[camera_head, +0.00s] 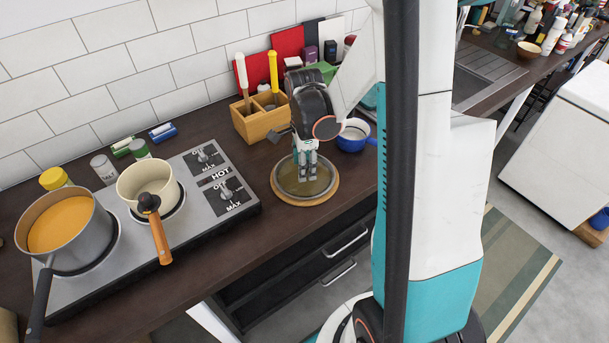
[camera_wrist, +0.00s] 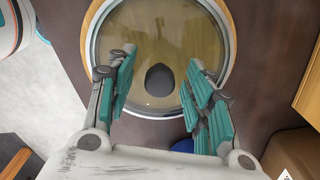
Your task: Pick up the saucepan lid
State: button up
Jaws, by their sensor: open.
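The saucepan lid (camera_head: 289,186) is a round glass lid with a metal rim. It lies flat on a round wooden board (camera_head: 293,201) on the dark counter, right of the stove. The wrist view shows the lid (camera_wrist: 139,66) from above, with its dark knob (camera_wrist: 160,80) near the middle. My gripper (camera_head: 306,172) is over the lid, pointing down. In the wrist view my open gripper (camera_wrist: 161,88) has its teal fingers on either side of the knob, with nothing between the pads. I cannot tell how high the fingertips are above the glass.
A wooden utensil box (camera_head: 257,125) stands behind the lid, and a blue saucepan (camera_head: 352,143) is to its right. The stove (camera_head: 200,222) to the left holds a grey pot (camera_head: 84,241) of orange soup and a cream pan (camera_head: 148,183). Counter in front of the board is clear.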

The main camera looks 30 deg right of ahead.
grip_shut()
jog(key=shift+r, duration=0.15)
